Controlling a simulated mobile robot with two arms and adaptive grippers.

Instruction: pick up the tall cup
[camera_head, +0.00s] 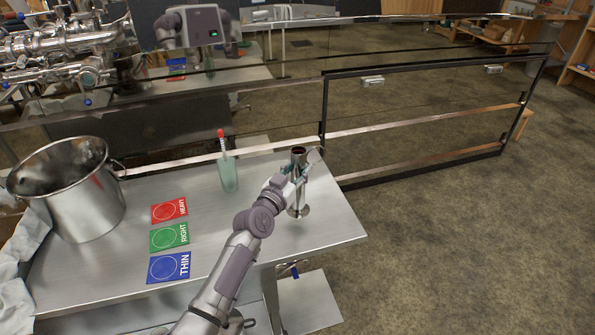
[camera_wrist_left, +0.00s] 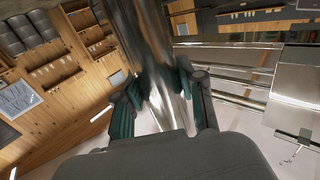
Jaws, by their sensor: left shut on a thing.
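The tall cup (camera_head: 298,155) is a slim, shiny metal cylinder with a dark open top and a flared foot. It stands upright near the right end of the metal table (camera_head: 330,228). My left gripper (camera_head: 291,174) is shut around the upper part of the cup in the head view. In the left wrist view the cup (camera_wrist_left: 165,100) shows as a bright metal shaft between the two green-padded fingers of my left gripper (camera_wrist_left: 158,95). Whether the foot touches the table is hard to tell. My right gripper is not in view.
A large metal bucket (camera_head: 75,195) stands at the table's left. Red (camera_head: 169,211), green (camera_head: 169,237) and blue (camera_head: 169,267) cards lie in the middle. A green scoop-like thing with a red tip (camera_head: 228,175) is behind them. A metal-framed rail (camera_head: 420,125) runs behind the table.

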